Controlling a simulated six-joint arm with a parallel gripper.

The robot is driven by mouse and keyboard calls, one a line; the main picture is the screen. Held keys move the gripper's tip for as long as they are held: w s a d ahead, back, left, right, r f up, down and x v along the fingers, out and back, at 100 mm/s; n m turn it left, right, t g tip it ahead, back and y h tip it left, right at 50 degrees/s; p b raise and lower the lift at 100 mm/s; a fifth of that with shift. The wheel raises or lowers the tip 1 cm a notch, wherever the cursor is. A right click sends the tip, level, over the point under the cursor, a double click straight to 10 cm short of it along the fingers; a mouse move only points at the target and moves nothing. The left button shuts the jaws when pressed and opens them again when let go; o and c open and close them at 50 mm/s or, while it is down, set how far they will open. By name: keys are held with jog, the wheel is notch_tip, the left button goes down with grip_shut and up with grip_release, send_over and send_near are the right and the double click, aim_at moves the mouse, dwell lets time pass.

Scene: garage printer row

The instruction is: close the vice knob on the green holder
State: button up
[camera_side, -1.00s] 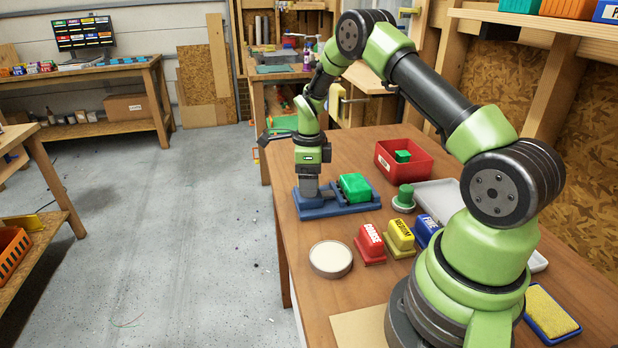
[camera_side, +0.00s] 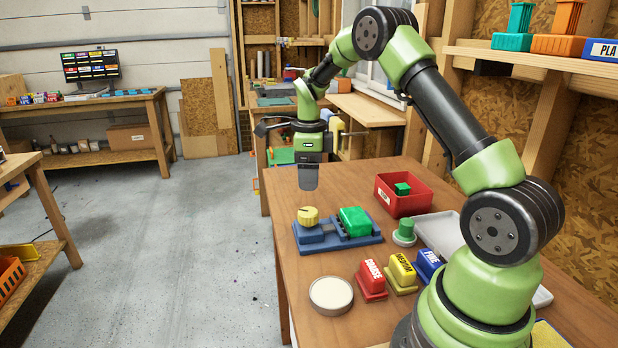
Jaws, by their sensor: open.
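A blue vice (camera_side: 345,243) lies on the wooden table near its left edge. A green block (camera_side: 355,221) sits in it on the right side. The yellow vice knob (camera_side: 308,215) stands upright at the vice's left end, with a dark pointer line on its top. My gripper (camera_side: 308,184) points down above and slightly behind the knob, apart from it. It is open and nothing shows between its fingers, which overlap in this view. How far the knob is turned in is unclear.
A red bin (camera_side: 405,204) with a green cube stands behind right. A green-topped round piece (camera_side: 404,231) stands right of the vice. Red (camera_side: 371,280), yellow (camera_side: 402,272) and blue (camera_side: 429,264) labelled blocks and a round pale dish (camera_side: 331,295) lie in front.

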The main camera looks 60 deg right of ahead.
aim_at(308, 211)
dwell(0.3)
jog(key=n, duration=1.2)
jog(key=shift+n, duration=0.3)
jog(key=n, duration=0.5)
jog(key=shift+n, duration=0.3)
jog(key=n, duration=0.5)
jog(key=shift+f+n, duration=0.15)
jog(key=shift+n, duration=0.25)
notch_tip(308, 211, down, 10)
jog(key=shift+r, duration=0.1)
jog(key=shift+w, duration=0.1)
jog(key=c, duration=0.9)
